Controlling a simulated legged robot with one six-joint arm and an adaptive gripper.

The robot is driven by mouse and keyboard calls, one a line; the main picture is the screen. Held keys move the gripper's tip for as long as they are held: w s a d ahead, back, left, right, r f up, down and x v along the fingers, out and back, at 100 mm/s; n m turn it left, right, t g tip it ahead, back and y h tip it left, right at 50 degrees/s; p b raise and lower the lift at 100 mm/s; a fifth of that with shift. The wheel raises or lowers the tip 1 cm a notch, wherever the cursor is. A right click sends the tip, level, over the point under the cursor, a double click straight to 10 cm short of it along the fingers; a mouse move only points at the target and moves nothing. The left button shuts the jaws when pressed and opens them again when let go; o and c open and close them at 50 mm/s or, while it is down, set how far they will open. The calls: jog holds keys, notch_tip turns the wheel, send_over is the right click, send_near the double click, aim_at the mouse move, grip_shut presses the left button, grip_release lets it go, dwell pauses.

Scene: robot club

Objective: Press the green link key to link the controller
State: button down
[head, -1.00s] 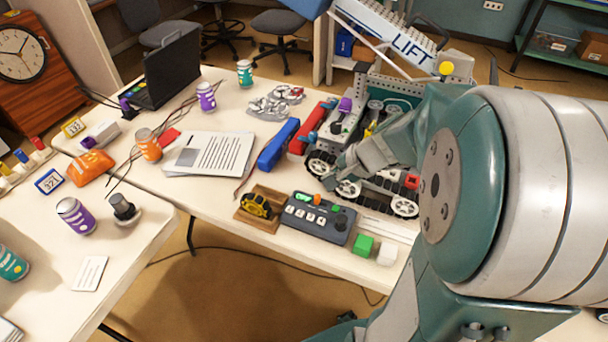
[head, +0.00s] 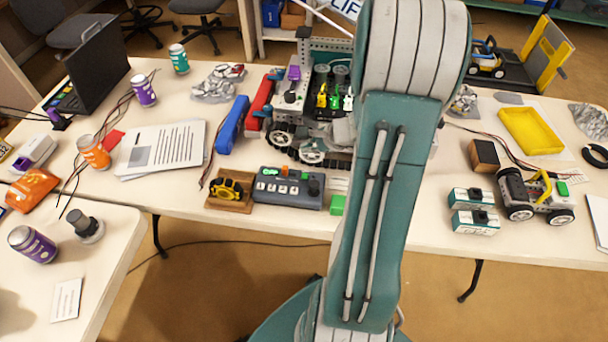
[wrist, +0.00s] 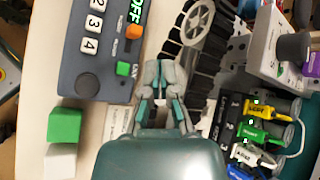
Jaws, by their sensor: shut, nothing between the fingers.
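The controller (head: 288,188) is a dark grey box with white number keys, lying on the table in front of a tracked vehicle. Its lit green display reads OFF in the wrist view (wrist: 135,14). An orange switch (wrist: 133,32) stands beside the display. A small green key (wrist: 122,68) sits on the same edge, nearer the black knob (wrist: 85,83); it is small in the head view (head: 304,175). My gripper (wrist: 160,72) is shut and empty, seen between the controller's edge and the vehicle's track, to the right of the green key.
The tracked vehicle (head: 312,157) with coloured plugs stands close behind the controller. A green block (wrist: 64,125) and a white block (wrist: 60,161) lie beside the controller. A small rover (head: 535,198) is at right.

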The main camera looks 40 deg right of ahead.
aim_at(307, 176)
jog(key=shift+a+f, duration=0.1)
jog(key=shift+f, duration=4.3)
jog(key=shift+f, duration=0.3)
jog(key=shift+f, duration=0.4)
jog(key=shift+r, duration=0.8)
jog(key=shift+r, duration=2.55)
